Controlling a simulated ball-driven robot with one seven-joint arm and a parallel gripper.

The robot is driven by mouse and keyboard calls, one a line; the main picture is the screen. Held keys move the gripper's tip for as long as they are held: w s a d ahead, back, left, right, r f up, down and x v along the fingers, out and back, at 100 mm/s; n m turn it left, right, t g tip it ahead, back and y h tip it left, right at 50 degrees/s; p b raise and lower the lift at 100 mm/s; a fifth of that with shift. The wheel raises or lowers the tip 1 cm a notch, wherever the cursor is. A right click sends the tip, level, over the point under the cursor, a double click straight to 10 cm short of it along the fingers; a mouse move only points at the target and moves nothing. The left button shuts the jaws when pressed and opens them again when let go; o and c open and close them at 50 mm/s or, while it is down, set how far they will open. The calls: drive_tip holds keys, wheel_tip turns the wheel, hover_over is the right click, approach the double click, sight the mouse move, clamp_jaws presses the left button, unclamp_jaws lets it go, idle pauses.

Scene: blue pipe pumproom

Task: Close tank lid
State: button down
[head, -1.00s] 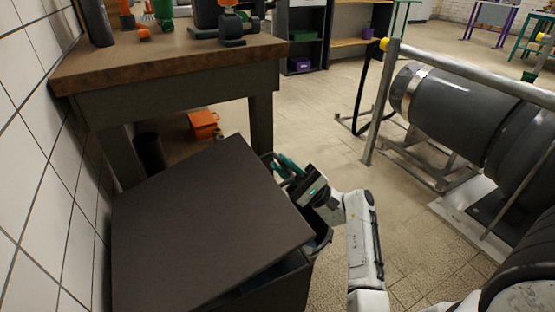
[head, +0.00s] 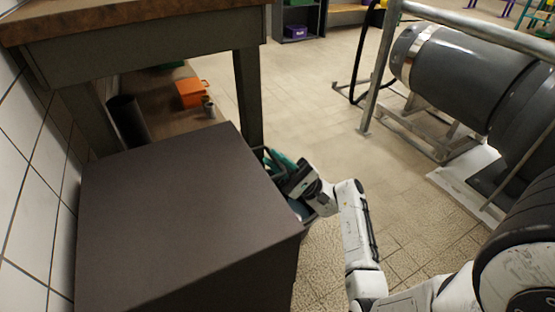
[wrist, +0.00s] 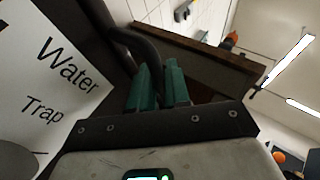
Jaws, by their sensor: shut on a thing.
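The tank (head: 265,280) is a dark box at the lower left of the head view. Its flat brown lid (head: 180,215) lies over the top, and no gap shows along the visible edges. My gripper (head: 276,158) is at the lid's far right side, with its teal fingers partly hidden behind the lid's edge. In the wrist view my gripper (wrist: 160,80) has its fingers close together at a dark curved handle (wrist: 138,45) and is shut on it. A white "Water Trap" label (wrist: 55,80) shows beside the handle.
A wooden workbench (head: 140,45) stands just behind the tank, with an orange box (head: 191,93) on its lower shelf. A tiled wall (head: 35,190) is close at left. A large grey cylinder (head: 465,70) with pipe rails is at right. Open floor (head: 310,90) lies between.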

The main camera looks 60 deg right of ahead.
drive_tip(key=shift+a+f, duration=0.1)
drive_tip(key=shift+f, duration=0.35)
drive_tip(key=c, duration=1.2)
unclamp_jaws()
drive_tip(key=shift+o, duration=0.2)
drive_tip(key=v, duration=1)
drive_tip(key=shift+s+d+h, duration=0.2)
drive_tip(key=shift+s+h, duration=0.1)
drive_tip(key=shift+s, duration=0.1)
drive_tip(key=shift+f, duration=0.1)
